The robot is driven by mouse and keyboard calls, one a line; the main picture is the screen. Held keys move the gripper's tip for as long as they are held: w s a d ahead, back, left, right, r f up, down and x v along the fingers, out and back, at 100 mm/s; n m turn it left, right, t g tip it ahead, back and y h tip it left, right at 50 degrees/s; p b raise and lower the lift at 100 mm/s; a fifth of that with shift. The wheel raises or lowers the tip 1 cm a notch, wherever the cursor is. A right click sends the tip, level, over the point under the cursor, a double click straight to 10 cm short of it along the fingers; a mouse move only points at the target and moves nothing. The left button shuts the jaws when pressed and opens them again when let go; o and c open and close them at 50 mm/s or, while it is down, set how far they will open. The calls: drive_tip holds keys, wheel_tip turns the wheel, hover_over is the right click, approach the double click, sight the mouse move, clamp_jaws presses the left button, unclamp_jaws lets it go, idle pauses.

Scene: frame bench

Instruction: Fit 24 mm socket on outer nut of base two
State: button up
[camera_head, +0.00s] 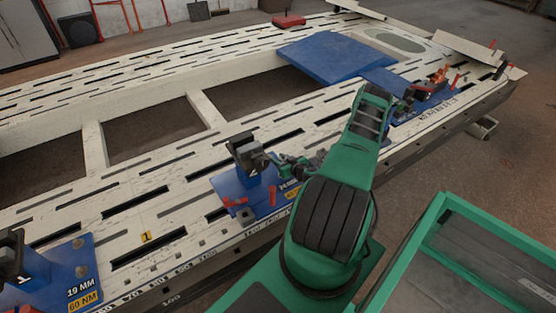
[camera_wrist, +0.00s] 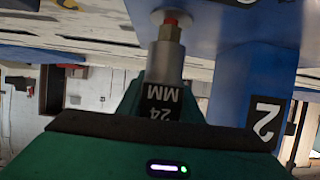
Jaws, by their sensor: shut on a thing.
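Base two (camera_head: 240,192) is a blue plate on the bench with a dark block marked 2. Its blue upright with the 2 label (camera_wrist: 262,105) shows in the wrist view. My gripper (camera_wrist: 160,108) is shut on the 24 mm socket (camera_wrist: 163,65), which has a silver barrel and a black collar reading 24 MM. A metal nut (camera_wrist: 170,33) with a red tip lies in line with the barrel's far end, at or against it. I cannot tell how far the barrel covers it. In the head view my gripper (camera_head: 288,165) is beside base two's block, and the socket is hard to make out.
Base one (camera_head: 62,275), labelled 19 MM and 60 NM, is at lower left. Another blue base (camera_head: 425,100) with red parts is at right. A large blue plate (camera_head: 325,55) lies on the slotted frame (camera_head: 150,195). A green-rimmed cart (camera_head: 428,215) stands at lower right.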

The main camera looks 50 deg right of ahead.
drive_tip(key=shift+f, duration=1.35)
drive_tip(key=o, duration=1.3)
drive_tip(key=v, duration=1)
drive_tip(key=shift+s, duration=0.35)
